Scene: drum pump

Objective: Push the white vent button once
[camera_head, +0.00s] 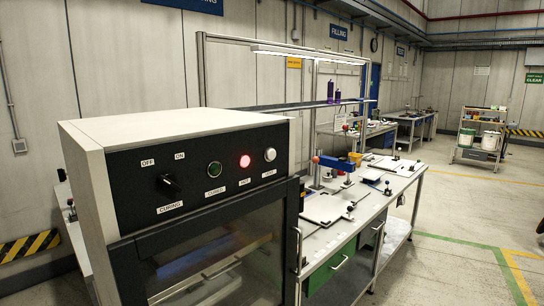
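The white vent button (270,154) is a round button at the right end of the black control panel (130,192). The panel is on the upper front of a boxy curing oven (190,128) in the near left. A small label sits below the button, too small to read surely. To its left are a glowing red light (245,161), a dark green button or lamp (215,169) and a black rotary knob (167,184) marked OFF and ON. Nothing covers the white button. Neither of my grippers is in view.
The oven's glazed door (215,262) is below the panel. A white workbench (350,200) with tools and a green drawer (331,267) stands right of the oven. A shelved cart (480,135) is at the far right.

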